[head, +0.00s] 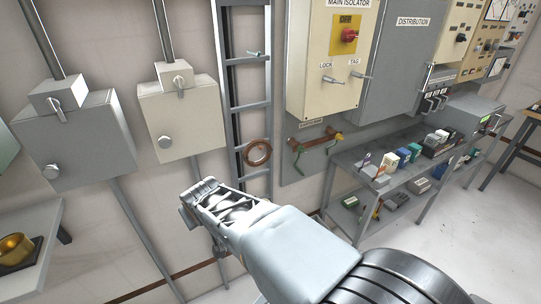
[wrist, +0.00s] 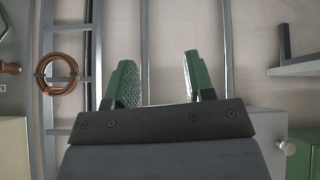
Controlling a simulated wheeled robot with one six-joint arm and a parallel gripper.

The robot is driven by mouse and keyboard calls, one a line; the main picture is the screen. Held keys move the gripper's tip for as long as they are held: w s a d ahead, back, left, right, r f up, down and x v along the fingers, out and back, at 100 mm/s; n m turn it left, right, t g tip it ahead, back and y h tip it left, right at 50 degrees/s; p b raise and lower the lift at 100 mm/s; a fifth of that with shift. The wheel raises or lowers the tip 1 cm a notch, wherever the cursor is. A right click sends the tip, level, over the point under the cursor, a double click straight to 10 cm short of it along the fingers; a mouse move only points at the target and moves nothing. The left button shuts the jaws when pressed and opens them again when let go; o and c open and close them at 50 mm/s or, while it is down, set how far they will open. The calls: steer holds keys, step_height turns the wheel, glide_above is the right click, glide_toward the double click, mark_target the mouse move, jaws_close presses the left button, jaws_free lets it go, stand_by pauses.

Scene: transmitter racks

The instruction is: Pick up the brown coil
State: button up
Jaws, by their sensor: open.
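The brown coil (head: 258,164) is a ring that hangs at the ladder-like grey rack on the wall. In the head view it is up and to the right of my gripper (head: 190,203). The coil also shows whole in the wrist view (wrist: 40,73), at the left against the rack, apart from the fingers. My gripper shows two green, textured fingers in the wrist view (wrist: 157,62). They are open, with only bare wall and a thin conduit between them. The wrist view appears upside down compared with the head view.
The grey ladder rack (head: 246,105) runs up the wall. Two switch boxes (head: 78,140) (head: 184,117) are at the left. A shelf (head: 30,230) with a brass pot is at lower left. A bench (head: 400,180) with small boxes is at the right, below the isolator cabinet (head: 325,95).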

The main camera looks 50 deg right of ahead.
steer(key=w+d+f+m+t+h+b, duration=0.1)
steer(key=w+d+t+h, duration=0.1)
steer(key=d, duration=0.5)
steer(key=w+d+f+m+t+h+b, duration=0.1)
steer(key=w+d+f+t, duration=0.1)
steer(key=d, duration=0.5)
steer(key=t+h+b, duration=0.1)
steer(key=t, duration=0.5)
glide_toward(246, 158)
steer(key=x, duration=0.4)
steer(key=shift+w, duration=0.25)
steer(key=shift+p+x, duration=1)
steer(key=shift+x, duration=2.25)
steer(key=shift+s+d+f, duration=0.1)
steer(key=shift+d, duration=0.05)
steer(key=shift+c, duration=0.3)
jaws_close()
